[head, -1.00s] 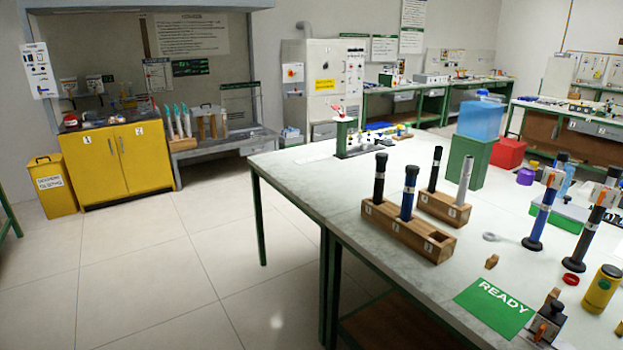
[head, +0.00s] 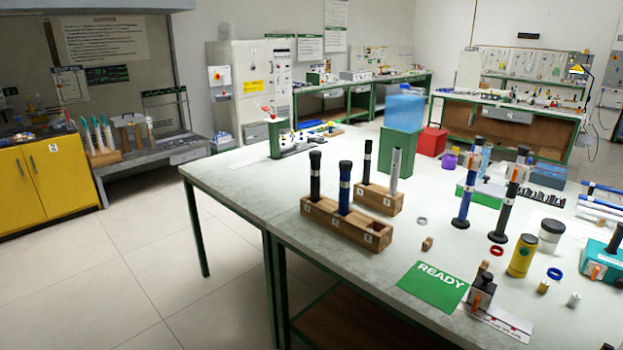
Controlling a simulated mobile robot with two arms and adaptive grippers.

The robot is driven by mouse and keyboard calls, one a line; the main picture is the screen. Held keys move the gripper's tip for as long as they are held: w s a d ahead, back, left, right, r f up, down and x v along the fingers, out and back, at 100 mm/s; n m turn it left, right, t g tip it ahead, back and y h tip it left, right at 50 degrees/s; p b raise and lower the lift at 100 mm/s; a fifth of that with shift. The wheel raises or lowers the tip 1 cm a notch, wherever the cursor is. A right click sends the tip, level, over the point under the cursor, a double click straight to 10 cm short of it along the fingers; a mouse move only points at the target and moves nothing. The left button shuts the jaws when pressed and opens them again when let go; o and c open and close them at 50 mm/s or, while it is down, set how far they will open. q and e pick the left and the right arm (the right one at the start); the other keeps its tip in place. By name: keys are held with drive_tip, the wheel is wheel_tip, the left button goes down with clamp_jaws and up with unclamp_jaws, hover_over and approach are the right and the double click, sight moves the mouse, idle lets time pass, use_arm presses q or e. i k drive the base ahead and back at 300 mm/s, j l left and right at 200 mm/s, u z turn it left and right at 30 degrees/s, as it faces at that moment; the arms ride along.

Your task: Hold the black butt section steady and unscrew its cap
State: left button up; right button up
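A black rod section (head: 315,178) with a black top stands upright in the left slot of the front wooden rack (head: 335,224). A blue section (head: 345,190) with a black top stands beside it, and the right slot looks empty. A thinner black section (head: 367,162) stands in the rear wooden rack (head: 385,203) beside a grey one (head: 395,172). I cannot tell which black one is the butt section. Neither of my grippers is in view.
A green READY mat (head: 432,286) lies near the table's front edge. A dark clamp block (head: 482,292), a yellow canister (head: 521,256) and a blue section on a foot (head: 466,196) stand to the right. The table's left end (head: 250,185) is clear.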

sight(314, 165)
drive_tip(key=i+j, duration=0.3)
drive_tip(key=i, duration=0.25)
drive_tip(key=i+j+z, duration=0.15)
drive_tip(key=i, duration=0.4)
drive_tip(key=j, duration=0.1)
